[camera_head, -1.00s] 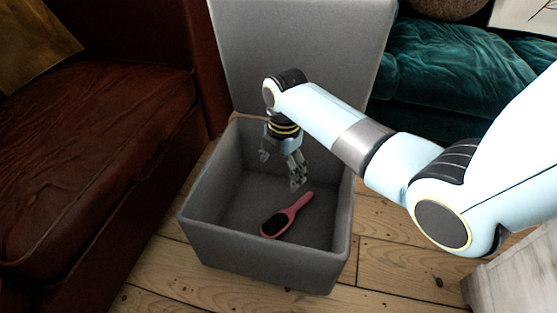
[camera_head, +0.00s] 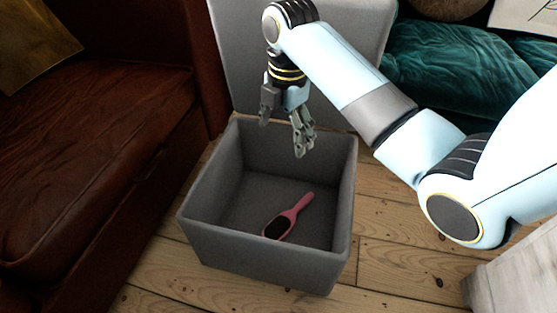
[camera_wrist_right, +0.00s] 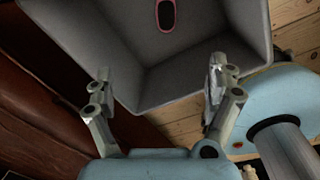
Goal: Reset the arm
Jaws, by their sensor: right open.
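My right gripper (camera_head: 283,136) is open and empty above the back part of a grey storage box, with its fingers pointing down. In the right wrist view the two fingers (camera_wrist_right: 158,88) are spread wide with nothing between them. My left gripper is not in view. A pink hairbrush (camera_head: 287,219) with a dark pad lies on the floor of the box, below and apart from the fingers. Part of the brush (camera_wrist_right: 166,14) also shows at the top of the right wrist view.
The open grey box (camera_head: 262,257) stands on floorboards (camera_head: 392,262), its lid (camera_head: 235,60) upright behind it. A brown leather sofa (camera_head: 90,150) is at the left, a teal velvet sofa (camera_head: 430,75) behind at the right. A pale piece of furniture (camera_head: 515,280) is at the lower right.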

